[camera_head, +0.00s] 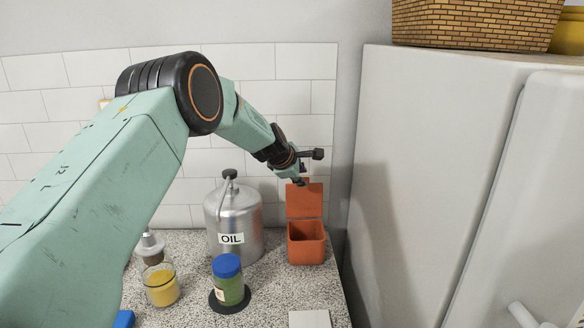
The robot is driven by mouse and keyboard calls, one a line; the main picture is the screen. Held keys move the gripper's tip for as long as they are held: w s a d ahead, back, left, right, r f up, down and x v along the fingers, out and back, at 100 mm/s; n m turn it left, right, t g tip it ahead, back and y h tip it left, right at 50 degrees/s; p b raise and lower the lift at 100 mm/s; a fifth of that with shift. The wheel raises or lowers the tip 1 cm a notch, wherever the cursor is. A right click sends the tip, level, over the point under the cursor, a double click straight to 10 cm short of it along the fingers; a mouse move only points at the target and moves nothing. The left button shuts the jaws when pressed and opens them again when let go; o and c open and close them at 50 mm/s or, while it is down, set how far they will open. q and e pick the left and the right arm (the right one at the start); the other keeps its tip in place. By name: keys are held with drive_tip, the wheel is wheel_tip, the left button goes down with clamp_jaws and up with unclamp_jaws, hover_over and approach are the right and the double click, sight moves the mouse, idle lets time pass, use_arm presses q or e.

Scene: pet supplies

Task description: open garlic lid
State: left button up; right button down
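An orange-red square box (307,246) stands on the counter near its right end. Its lid (304,201) is raised upright at the back, and the dark inside of the box shows. No garlic label can be read on it. My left gripper (309,168) is just above the top edge of the lid. Its two dark fingers are spread apart with nothing seen between them. I cannot tell whether a finger touches the lid. My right gripper is out of view.
A metal OIL can (234,222) stands left of the box. A green jar with a blue lid (229,280) and a glass of yellow contents (161,286) are nearer. A white fridge (430,170) borders the counter on the right. Speckled counter (285,285) is clear before the box.

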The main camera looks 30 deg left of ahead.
use_arm(q)
drive_tip(key=v, duration=1)
drive_tip(key=shift+s, duration=0.2)
drive_tip(key=shift+r, duration=0.1)
idle(0.7)
